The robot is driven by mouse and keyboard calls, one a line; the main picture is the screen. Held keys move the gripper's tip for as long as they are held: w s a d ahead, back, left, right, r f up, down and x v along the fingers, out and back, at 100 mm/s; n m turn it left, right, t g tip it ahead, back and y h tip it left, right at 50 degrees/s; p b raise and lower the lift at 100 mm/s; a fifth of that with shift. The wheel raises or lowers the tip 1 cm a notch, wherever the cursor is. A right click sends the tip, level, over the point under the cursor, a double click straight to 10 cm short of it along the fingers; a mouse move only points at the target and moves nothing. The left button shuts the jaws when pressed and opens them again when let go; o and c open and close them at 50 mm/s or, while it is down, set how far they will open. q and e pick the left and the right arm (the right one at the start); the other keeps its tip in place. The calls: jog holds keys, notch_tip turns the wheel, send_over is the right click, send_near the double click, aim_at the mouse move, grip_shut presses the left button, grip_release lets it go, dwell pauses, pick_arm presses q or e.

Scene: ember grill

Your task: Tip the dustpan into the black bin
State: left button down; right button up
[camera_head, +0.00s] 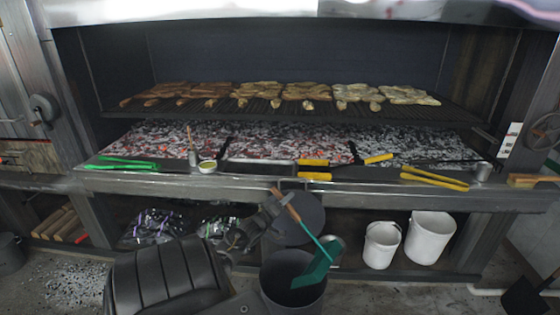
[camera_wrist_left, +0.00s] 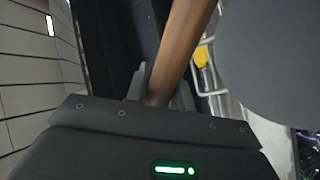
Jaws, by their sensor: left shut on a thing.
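The dustpan has a wooden handle (camera_head: 292,208) and a green pan (camera_head: 313,270). My left gripper (camera_head: 282,200) is shut on the handle, which also shows between the fingers in the left wrist view (camera_wrist_left: 186,42). The dustpan slopes down to the right, with its pan tilted over the mouth of the black bin (camera_head: 285,292). I cannot tell whether the pan touches the bin or holds anything. The bin stands on the floor, its inside dark. My right gripper is not in view.
A dark round disc (camera_head: 303,222), perhaps a lid, is behind the handle. Two white buckets (camera_head: 381,246) (camera_head: 432,238) stand right of the bin. The grill's front ledge (camera_head: 250,187) bears yellow tongs (camera_head: 434,182) and green tongs (camera_head: 128,163). Grey debris (camera_head: 72,287) lies on the left floor.

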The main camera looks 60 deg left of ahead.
pick_arm(q)
jog(key=w+d+f+m, duration=0.1)
jog(key=w+d+m, duration=0.3)
jog(key=d, duration=1)
jog(key=w+d+f+m+g+h, duration=0.1)
jog(key=w+d+m, duration=0.3)
jog(key=w+d, duration=0.5)
jog(key=w+d+f+m+b, duration=0.1)
jog(key=w+d+m, duration=0.3)
jog(key=d, duration=1.5)
jog(key=w, duration=0.3)
jog(key=shift+f+g+h, duration=0.3)
jog(key=shift+f+h, duration=0.05)
jog(key=shift+h, duration=0.05)
jog(key=shift+d, duration=0.1)
